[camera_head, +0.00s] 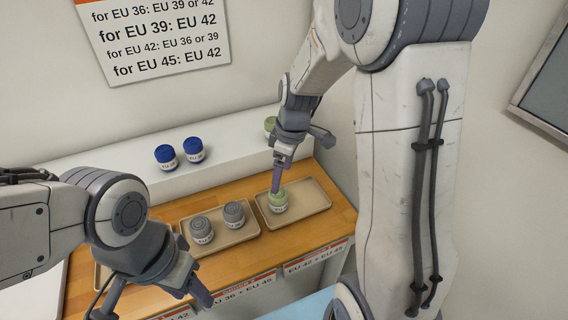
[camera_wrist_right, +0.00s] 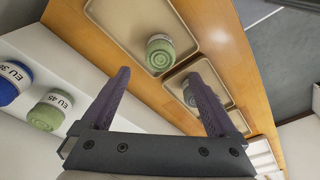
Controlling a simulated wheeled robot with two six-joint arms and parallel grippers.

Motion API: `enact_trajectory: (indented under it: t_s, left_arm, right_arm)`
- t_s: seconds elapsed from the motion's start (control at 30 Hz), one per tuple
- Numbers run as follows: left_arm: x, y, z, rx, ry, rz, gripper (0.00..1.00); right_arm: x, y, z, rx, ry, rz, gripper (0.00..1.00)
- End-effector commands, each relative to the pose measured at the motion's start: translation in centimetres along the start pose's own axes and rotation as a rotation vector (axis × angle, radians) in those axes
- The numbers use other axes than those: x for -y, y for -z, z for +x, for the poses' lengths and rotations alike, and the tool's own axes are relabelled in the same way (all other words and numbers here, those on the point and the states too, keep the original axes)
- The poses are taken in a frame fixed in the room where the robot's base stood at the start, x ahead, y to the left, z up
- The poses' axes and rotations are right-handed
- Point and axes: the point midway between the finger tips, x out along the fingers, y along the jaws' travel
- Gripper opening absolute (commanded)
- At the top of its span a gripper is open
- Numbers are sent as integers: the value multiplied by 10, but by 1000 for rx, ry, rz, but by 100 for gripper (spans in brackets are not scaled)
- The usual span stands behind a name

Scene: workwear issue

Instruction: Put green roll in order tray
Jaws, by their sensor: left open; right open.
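A green roll (camera_head: 278,203) stands upright in the right-hand tray (camera_head: 312,197), near its left side. In the right wrist view the same green roll (camera_wrist_right: 160,54) sits in its tray (camera_wrist_right: 120,30), just beyond my open fingertips. My right gripper (camera_head: 279,178) is right above and behind this roll, open and empty. A second green roll (camera_head: 270,124), marked EU 45 in the right wrist view (camera_wrist_right: 48,110), stands on the white shelf, partly behind my right gripper. My left gripper (camera_head: 155,292) is open and empty at the lower left, in front of the left tray.
Two grey rolls (camera_head: 201,229) stand in the middle tray (camera_head: 235,237). Two blue rolls (camera_head: 165,157) stand on the white shelf (camera_head: 110,165). The left tray (camera_head: 102,276) is mostly hidden by my left arm. Labels run along the table's front edge. The right-hand tray's right half is bare.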

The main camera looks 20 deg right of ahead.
Motion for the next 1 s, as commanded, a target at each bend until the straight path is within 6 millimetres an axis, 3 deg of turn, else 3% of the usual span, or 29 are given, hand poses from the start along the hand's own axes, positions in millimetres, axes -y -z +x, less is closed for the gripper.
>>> enact_trajectory:
  t_s: [0.2,0.37,0.43,0.57,0.63,0.7,0.8,0.9,1.0]
  left_arm:
    - [0,0,0,0,0,0,50]
    - [0,0,0,0,0,0,50]
    - [0,0,0,0,0,0,50]
    - [0,0,0,0,0,0,50]
    - [0,0,0,0,0,0,50]
    - [0,0,0,0,0,0,50]
    - [0,0,0,0,0,0,50]
    - [0,0,0,0,0,0,50]
    - [0,0,0,0,0,0,50]
  right_arm:
    - [0,0,-28,-1,-1,1,94]
    - [2,1,-33,0,1,1,94]
    - [14,6,-35,2,6,3,94]
    - [74,21,-43,12,23,21,94]
    - [120,24,-48,23,37,43,94]
    - [163,18,-52,38,47,69,94]
    - [213,2,-56,57,55,108,94]
    - [246,-17,-57,74,58,143,94]
    - [263,-32,-57,85,57,167,94]
